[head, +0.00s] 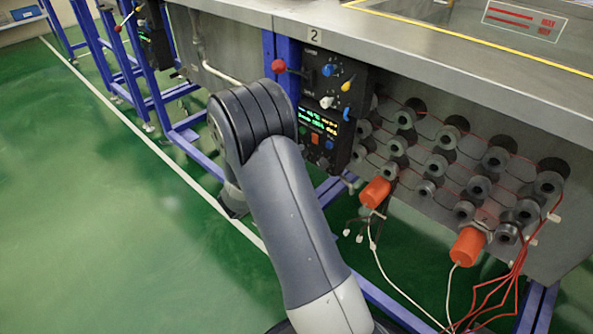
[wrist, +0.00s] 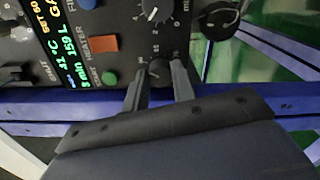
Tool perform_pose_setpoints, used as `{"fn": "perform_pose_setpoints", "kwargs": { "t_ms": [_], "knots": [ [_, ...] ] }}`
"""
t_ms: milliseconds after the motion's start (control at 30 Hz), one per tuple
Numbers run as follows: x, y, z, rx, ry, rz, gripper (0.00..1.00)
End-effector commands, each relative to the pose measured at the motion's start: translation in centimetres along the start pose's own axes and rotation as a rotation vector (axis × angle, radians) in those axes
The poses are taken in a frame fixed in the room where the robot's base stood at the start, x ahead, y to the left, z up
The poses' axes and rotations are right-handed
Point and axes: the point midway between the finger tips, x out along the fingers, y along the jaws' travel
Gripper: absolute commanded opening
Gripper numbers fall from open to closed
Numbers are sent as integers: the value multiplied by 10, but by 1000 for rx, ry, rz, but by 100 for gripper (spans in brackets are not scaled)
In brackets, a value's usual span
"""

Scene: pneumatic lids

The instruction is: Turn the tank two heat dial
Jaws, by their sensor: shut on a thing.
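The control box of tank two (head: 340,85), under the "2" label, shows in the head view on the tank's front. In the wrist view, my gripper (wrist: 158,75) has its two dark fingers on either side of a small dark dial (wrist: 158,69) with a white scale, and is shut on it. This dial sits at the panel's lower edge; I take it as the heat dial, though its label is not readable. Its face is partly hidden between the fingers. In the head view my arm hides the gripper.
An orange switch (wrist: 103,43), a green button (wrist: 109,78) and a larger dial (wrist: 155,9) are close to the gripper. A blue frame rail (wrist: 60,108) runs just below. In the head view, orange cylinders (head: 375,192) and loose wires hang at the right.

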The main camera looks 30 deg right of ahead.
Motion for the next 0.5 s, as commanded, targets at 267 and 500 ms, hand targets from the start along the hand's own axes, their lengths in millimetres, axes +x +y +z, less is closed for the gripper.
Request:
{"fn": "perform_pose_setpoints", "kwargs": {
  "t_ms": [267, 500],
  "knots": [
    [0, -9, -1, 222, -2, -1, 2],
    [0, -6, -1, 347, -1, -2, 2]
  ]
}}
